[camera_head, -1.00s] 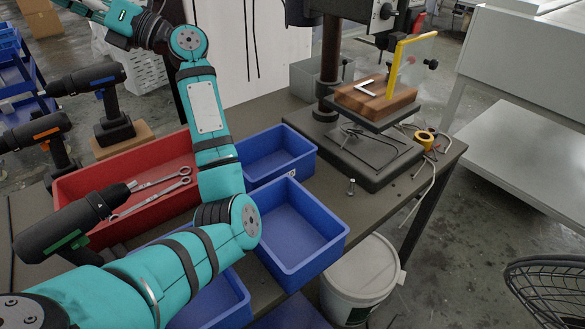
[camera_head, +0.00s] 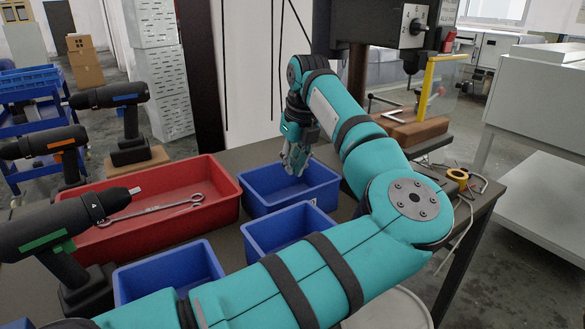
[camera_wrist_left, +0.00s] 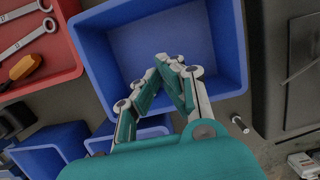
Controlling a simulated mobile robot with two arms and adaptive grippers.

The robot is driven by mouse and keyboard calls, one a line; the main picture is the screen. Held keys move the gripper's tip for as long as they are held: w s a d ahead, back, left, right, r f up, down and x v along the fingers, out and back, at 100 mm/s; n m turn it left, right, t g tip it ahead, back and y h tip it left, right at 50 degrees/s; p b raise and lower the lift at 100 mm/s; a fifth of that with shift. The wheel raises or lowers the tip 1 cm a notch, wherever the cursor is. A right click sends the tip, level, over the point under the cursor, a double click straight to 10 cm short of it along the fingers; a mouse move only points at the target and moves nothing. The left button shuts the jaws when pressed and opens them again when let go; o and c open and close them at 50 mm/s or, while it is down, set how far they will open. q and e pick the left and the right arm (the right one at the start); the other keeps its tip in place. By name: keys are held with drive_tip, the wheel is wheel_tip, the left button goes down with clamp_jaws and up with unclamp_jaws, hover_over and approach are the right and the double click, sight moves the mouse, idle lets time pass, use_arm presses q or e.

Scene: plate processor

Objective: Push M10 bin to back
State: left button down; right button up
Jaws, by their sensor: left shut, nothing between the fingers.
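Three empty blue bins stand on the table: a back bin (camera_head: 262,203), a middle bin (camera_head: 258,240) and a front-left bin (camera_head: 122,290). I cannot read a label that tells which one is M10. My left gripper (camera_head: 292,172) is shut and empty, pointing down at the back bin's opening. In the left wrist view its closed fingertips (camera_wrist_left: 171,62) are over the inside of a large blue bin (camera_wrist_left: 229,35). I cannot tell how deep they reach or whether they touch it. My left arm hides part of the middle bin. My right gripper is not in view.
A red tray (camera_head: 225,188) with wrenches (camera_head: 150,210) stands left of the bins, beside several black power drills (camera_head: 110,97). A drill press with a wooden block (camera_head: 420,130) stands at the right.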

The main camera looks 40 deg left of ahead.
sight(279, 180)
use_arm(q)
drive_tip(key=b+x, duration=0.1)
drive_tip(key=x, duration=0.6)
drive_tip(key=shift+a+f, duration=0.15)
drive_tip(key=shift+f, duration=0.25)
drive_tip(key=a, duration=0.3)
drive_tip(key=shift+w+a, duration=0.1)
drive_tip(key=shift+w, duration=0.3)
drive_tip(key=shift+w+a, duration=0.15)
drive_tip(key=shift+a, duration=0.2)
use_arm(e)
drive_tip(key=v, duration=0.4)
